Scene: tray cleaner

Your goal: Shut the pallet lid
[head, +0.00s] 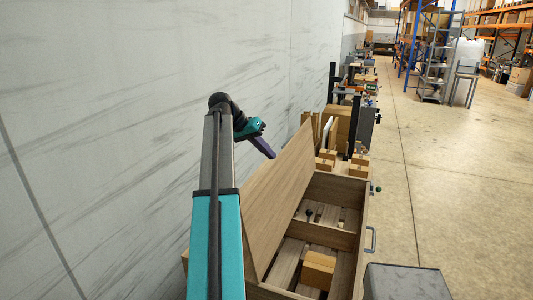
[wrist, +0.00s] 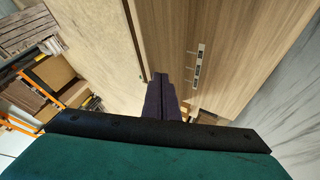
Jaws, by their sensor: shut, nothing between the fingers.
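The pallet lid (head: 282,195) is a flat wooden panel, raised and steeply tilted on the left side of the open wooden pallet box (head: 345,240). My gripper (head: 271,155) is beside the lid's upper part, on the wall side, with dark purple fingers pointing down and right. Whether it touches the lid is unclear. In the wrist view the closed fingers (wrist: 161,80) hold nothing, and a wood-grain panel (wrist: 225,35), which looks like the lid, fills the middle and right beyond them.
A pale marbled wall (head: 100,120) runs along the left. A grey block (head: 405,283) is at the front right. Open concrete floor (head: 440,190) lies to the right.

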